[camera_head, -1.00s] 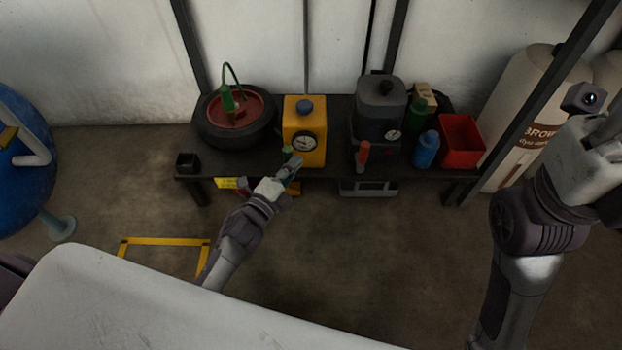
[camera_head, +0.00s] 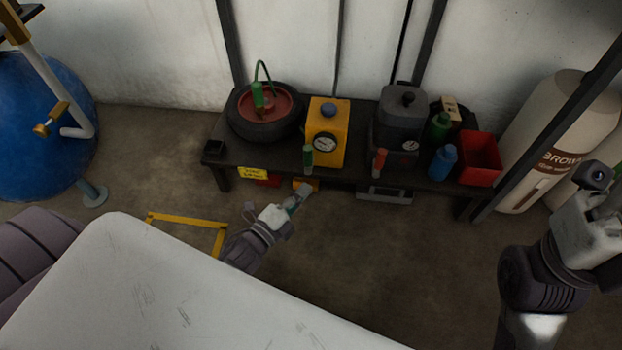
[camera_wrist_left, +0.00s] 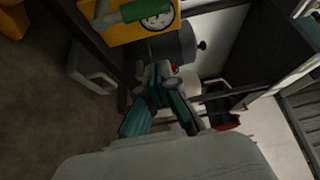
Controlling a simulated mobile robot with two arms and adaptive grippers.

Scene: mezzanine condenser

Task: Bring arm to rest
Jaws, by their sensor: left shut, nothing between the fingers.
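My left gripper (camera_head: 299,196) is shut and empty in the head view, in front of the low dark bench's front edge and below the yellow gauge box. In the left wrist view its fingers (camera_wrist_left: 157,72) are together with nothing between them. My right arm (camera_head: 560,250) stands at the right of the head view, with its wrist near the right edge; its fingertips cannot be made out there.
The dark bench (camera_head: 285,164) carries a tyre (camera_head: 238,127), the yellow gauge box (camera_head: 336,118), a grey device (camera_head: 392,125), bottles and a red bin (camera_head: 494,150). A white cylinder (camera_head: 530,120) stands right, a blue tank (camera_head: 40,130) left.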

